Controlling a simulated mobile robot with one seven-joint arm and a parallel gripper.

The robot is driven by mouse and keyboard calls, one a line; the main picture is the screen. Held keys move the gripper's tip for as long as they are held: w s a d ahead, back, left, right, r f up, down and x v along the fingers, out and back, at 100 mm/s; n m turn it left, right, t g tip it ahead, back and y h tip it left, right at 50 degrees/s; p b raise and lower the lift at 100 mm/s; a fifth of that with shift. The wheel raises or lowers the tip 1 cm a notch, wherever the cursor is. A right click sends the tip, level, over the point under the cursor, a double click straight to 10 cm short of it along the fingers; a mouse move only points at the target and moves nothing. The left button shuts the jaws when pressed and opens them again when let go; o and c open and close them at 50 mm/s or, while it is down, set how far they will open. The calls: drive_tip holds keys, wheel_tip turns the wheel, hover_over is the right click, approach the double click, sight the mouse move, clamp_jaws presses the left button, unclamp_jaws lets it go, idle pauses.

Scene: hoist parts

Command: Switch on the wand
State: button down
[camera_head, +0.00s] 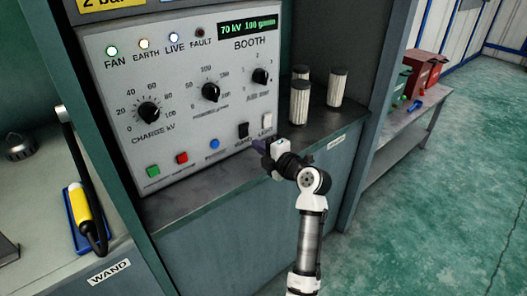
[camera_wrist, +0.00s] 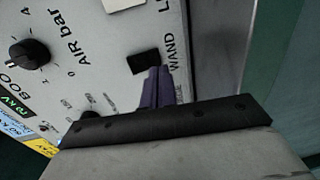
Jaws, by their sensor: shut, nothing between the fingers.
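The booth control panel (camera_head: 190,110) is a grey box. Its black WAND switch (camera_head: 243,130) sits low on the right, left of a white switch (camera_head: 267,122). In the wrist view the black WAND switch (camera_wrist: 145,62) stands beside its WAND label. My gripper (camera_head: 259,146) is shut and empty, just below the two switches. In the wrist view its purple fingertips (camera_wrist: 157,73) lie right at the edge of the black switch; I cannot tell whether they touch it. The yellow and black wand (camera_head: 88,215) rests in a blue holder at the left, above a WAND label.
The panel also carries three knobs, such as the charge knob (camera_head: 149,113), and green, red and blue buttons. Several pale ribbed cylinders (camera_head: 337,87) stand on the counter to the right. A bench (camera_head: 405,122) with red and green bins is farther right. The green floor is clear.

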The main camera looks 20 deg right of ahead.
drive_tip(key=f+b+v, duration=0.2)
drive_tip(key=b+v, duration=0.1)
drive_tip(key=v, duration=0.7)
drive_tip(key=shift+s+f, duration=0.15)
